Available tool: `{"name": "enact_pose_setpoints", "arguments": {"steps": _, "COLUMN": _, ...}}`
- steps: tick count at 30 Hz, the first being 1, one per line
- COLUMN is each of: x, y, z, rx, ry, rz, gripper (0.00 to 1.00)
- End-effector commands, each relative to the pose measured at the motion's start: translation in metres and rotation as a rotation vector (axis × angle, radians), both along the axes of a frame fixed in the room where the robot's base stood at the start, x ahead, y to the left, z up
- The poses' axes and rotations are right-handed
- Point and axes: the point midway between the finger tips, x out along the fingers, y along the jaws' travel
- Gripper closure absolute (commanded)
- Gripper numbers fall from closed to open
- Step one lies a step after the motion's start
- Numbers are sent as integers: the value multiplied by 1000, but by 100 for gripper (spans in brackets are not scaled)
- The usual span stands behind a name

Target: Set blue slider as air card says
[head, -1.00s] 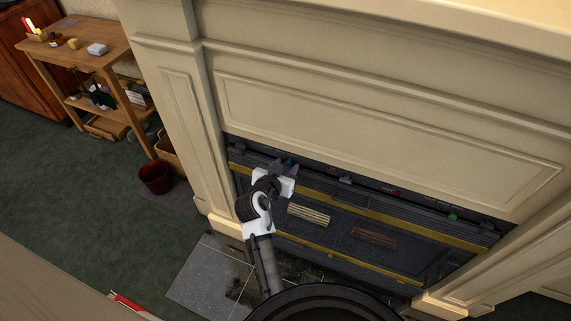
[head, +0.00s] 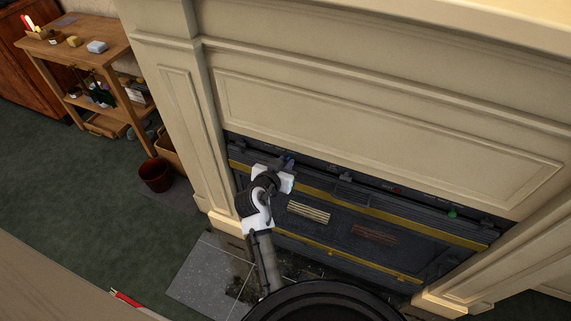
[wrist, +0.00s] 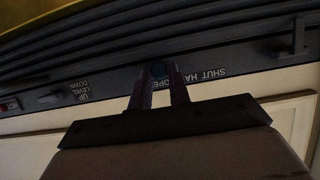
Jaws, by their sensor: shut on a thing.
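The blue slider knob (wrist: 160,69) sits in the dark control strip of the fireplace front. In the wrist view my gripper (wrist: 160,84) is shut on it, one finger on each side. The strip's labels appear upside down: SHUT (wrist: 214,73), part of HALF, and part of OPEN between the fingers. The knob is beside the OPEN lettering; my fingers cover some of it. In the head view my gripper (head: 287,161) is at the left part of the strip and mostly hides the knob. I cannot make out the air card.
A green knob (head: 453,213) stands at the strip's right end, with a red mark (head: 397,190) left of it. An UP/LEVEL/DOWN lever (wrist: 50,97) is beside my gripper. The pale mantel surround (head: 380,120) encloses the front. A small table (head: 85,45) and red bucket (head: 156,175) stand left.

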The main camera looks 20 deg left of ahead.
Motion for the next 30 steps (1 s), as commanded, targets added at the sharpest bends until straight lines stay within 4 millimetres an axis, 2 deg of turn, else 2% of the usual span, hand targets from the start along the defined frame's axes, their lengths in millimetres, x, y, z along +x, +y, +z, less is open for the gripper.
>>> {"name": "enact_pose_setpoints", "arguments": {"steps": 6, "x": 1, "y": 29, "z": -2, "rx": 1, "ry": -3, "rz": 3, "gripper": 100}}
{"name": "enact_pose_setpoints", "arguments": {"steps": 14, "x": 1, "y": 31, "z": 0, "rx": 0, "ry": -1, "rz": 1, "gripper": 100}}
{"name": "enact_pose_setpoints", "arguments": {"steps": 15, "x": 1, "y": 31, "z": 0, "rx": 0, "ry": -1, "rz": 1, "gripper": 79}}
{"name": "enact_pose_setpoints", "arguments": {"steps": 19, "x": 1, "y": 31, "z": 0, "rx": 0, "ry": -1, "rz": 1, "gripper": 62}}
{"name": "enact_pose_setpoints", "arguments": {"steps": 20, "x": 1, "y": 31, "z": 0, "rx": 0, "ry": -1, "rz": 1, "gripper": 60}}
{"name": "enact_pose_setpoints", "arguments": {"steps": 30, "x": -3, "y": 31, "z": 1, "rx": 1, "ry": -1, "rz": 2, "gripper": 60}}
